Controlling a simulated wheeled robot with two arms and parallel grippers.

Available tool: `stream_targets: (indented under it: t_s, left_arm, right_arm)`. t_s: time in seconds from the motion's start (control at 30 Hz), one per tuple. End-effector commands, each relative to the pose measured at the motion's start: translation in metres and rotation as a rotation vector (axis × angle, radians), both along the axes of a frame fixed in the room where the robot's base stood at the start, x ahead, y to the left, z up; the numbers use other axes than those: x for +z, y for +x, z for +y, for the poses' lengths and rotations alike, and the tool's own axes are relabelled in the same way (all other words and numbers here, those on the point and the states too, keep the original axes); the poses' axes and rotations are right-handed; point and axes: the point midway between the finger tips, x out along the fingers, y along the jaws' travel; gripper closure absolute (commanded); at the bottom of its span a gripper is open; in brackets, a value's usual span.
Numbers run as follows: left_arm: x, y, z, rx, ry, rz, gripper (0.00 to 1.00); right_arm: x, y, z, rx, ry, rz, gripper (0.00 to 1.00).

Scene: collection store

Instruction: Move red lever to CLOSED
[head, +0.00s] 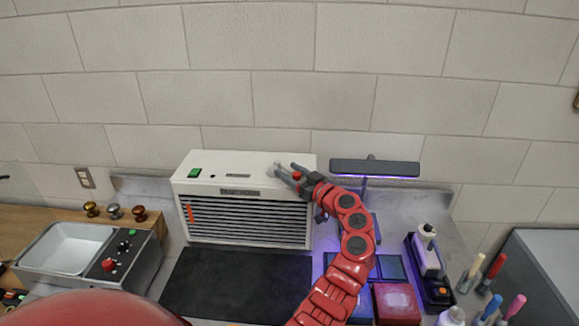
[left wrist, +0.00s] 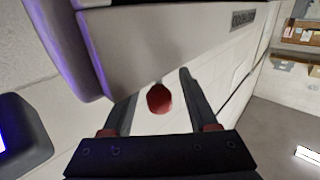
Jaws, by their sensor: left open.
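A red lever knob (left wrist: 159,98) shows in the left wrist view on a short dark stem at the edge of a pale housing. It is between the two fingers, with a visible gap on each side. In the head view the small red knob (head: 297,175) is at the top right of the white louvred cabinet (head: 255,165). My left gripper (head: 286,171) is open there, its fingers partly hiding the knob. In the left wrist view my left gripper (left wrist: 160,88) has both fingers apart. The lever's position marking cannot be read. My right gripper is not in view.
A dark mat (head: 237,285) lies before the cabinet. A dark lamp bar (head: 375,168) stands right of it. A metal basin unit with a red knob (head: 108,264) is at left. Red box (head: 396,303), bottles and coloured-handled tools crowd the right. An orange-red strip (head: 189,212) marks the cabinet's left front.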

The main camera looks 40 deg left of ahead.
Motion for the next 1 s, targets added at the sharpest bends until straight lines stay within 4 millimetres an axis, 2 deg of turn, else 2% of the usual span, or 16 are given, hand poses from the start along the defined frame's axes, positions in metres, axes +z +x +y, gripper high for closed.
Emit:
stream_targets:
  t_s: [0.33, 0.6, 0.67, 1.0]
  left_arm:
    - [0.0, 0.0011, 0.0036, -0.001, 0.0, -0.002, 0.42]
    - [0.0002, 0.0009, 0.0035, 0.0, 0.0, -0.002, 0.91]
    - [0.0003, 0.001, 0.0035, -0.001, 0.0, -0.002, 1.0]
    - [0.0004, 0.001, 0.0034, 0.0, 0.0, -0.002, 1.0]
  right_arm:
    - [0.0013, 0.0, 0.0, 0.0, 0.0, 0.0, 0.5]
    - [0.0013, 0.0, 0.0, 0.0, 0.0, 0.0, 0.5]
    - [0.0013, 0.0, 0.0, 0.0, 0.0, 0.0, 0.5]
    - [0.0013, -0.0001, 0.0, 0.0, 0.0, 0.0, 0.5]
